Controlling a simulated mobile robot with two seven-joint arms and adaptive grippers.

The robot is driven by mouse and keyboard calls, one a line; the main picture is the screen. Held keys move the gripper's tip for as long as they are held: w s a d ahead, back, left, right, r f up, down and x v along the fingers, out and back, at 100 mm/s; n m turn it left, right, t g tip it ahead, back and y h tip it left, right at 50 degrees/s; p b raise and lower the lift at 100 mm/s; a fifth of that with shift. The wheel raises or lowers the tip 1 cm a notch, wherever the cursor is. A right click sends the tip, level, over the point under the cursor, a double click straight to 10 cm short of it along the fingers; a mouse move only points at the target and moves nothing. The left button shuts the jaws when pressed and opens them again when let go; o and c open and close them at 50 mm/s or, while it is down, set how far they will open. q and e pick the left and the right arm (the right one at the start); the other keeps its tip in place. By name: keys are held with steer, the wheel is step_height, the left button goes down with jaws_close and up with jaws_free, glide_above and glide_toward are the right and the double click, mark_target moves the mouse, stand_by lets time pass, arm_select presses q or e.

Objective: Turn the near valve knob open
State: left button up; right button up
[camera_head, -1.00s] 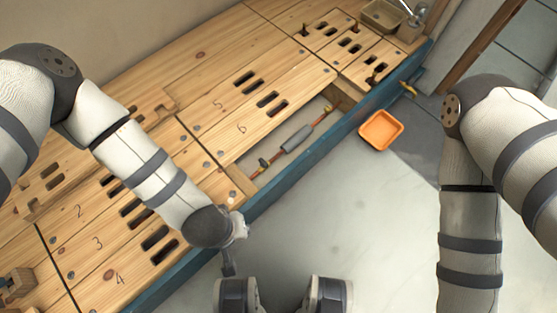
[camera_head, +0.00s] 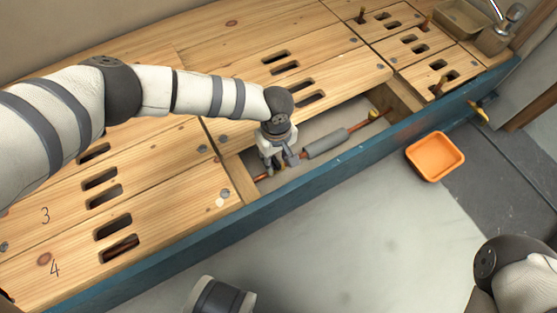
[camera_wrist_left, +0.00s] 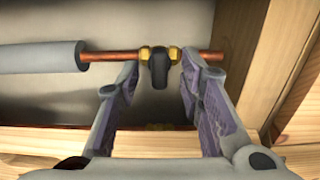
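The near valve shows in the left wrist view as a black knob (camera_wrist_left: 159,70) on a brass body (camera_wrist_left: 146,53), set in a copper pipe (camera_wrist_left: 105,57). My left gripper (camera_wrist_left: 160,75) is open, with one finger on each side of the knob and gaps between. In the head view my left gripper (camera_head: 275,163) reaches down into the opening in the bench and hides the valve there. A grey sleeve (camera_head: 326,143) covers the pipe just to the right of the gripper.
Slotted wooden panels (camera_head: 170,190) surround the opening. A blue beam (camera_head: 290,190) runs along the bench front. An orange tray (camera_head: 435,157) lies on the floor beyond it. A yellow-handled tap (camera_head: 480,115) sticks out from the beam at right.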

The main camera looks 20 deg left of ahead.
arm_select(q)
steer(key=shift+f, duration=0.55)
jaws_close()
